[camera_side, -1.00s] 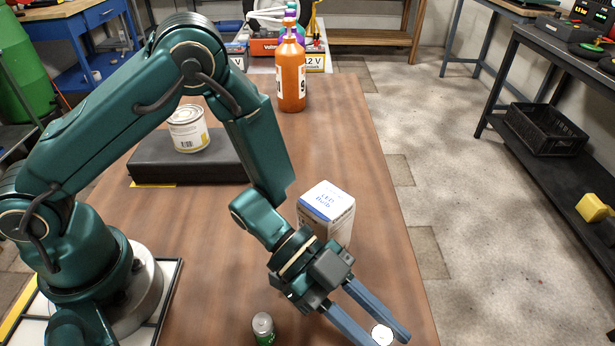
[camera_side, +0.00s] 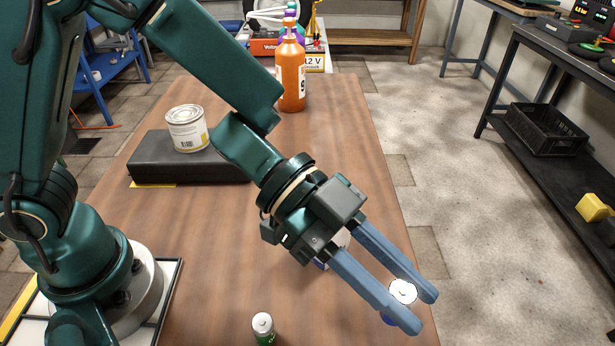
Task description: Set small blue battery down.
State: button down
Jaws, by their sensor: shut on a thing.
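My gripper (camera_side: 417,309) is shut on the small blue battery (camera_side: 403,292) near the right front of the wooden table. The battery's pale round top shows between the two blue-grey fingers, and a bit of its blue side shows below the near finger. The rest of it is hidden by the fingers. The battery looks held above the table, though its exact height is hard to tell.
A green battery (camera_side: 264,330) stands at the table's front edge of view. The bulb box (camera_side: 338,243) is mostly hidden behind my gripper. A paint can (camera_side: 187,130) sits on a black case (camera_side: 165,163). Orange bottle (camera_side: 291,80) stands at the back. The table's middle is clear.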

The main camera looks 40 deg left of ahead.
aim_at(404, 290)
notch_tip(404, 290, up, 5)
jog(key=shift+r, duration=0.2)
jog(key=w+a+n+t+y, duration=0.1)
jog(key=w+a+n+t, duration=0.2)
jog(key=w+a, duration=0.45)
jog(key=w+a+n+t+y, duration=0.1)
jog(key=w+a+n+t, duration=0.2)
jog(key=a, duration=0.7)
jog(key=a+n+t+y, duration=0.5)
jog(key=a, duration=1.8)
jog(key=w+d+f, duration=0.1)
jog(key=d+f, duration=0.2)
jog(key=f, duration=0.1)
jog(key=w+d+f, duration=0.2)
jog(key=d+f, duration=0.2)
jog(key=w+d+f, duration=0.2)
jog(key=d+f, duration=0.1)
jog(key=f, duration=0.1)
jog(key=shift+d+f, duration=0.25)
jog(key=shift+d, duration=0.15)
jog(key=shift+f, duration=2)
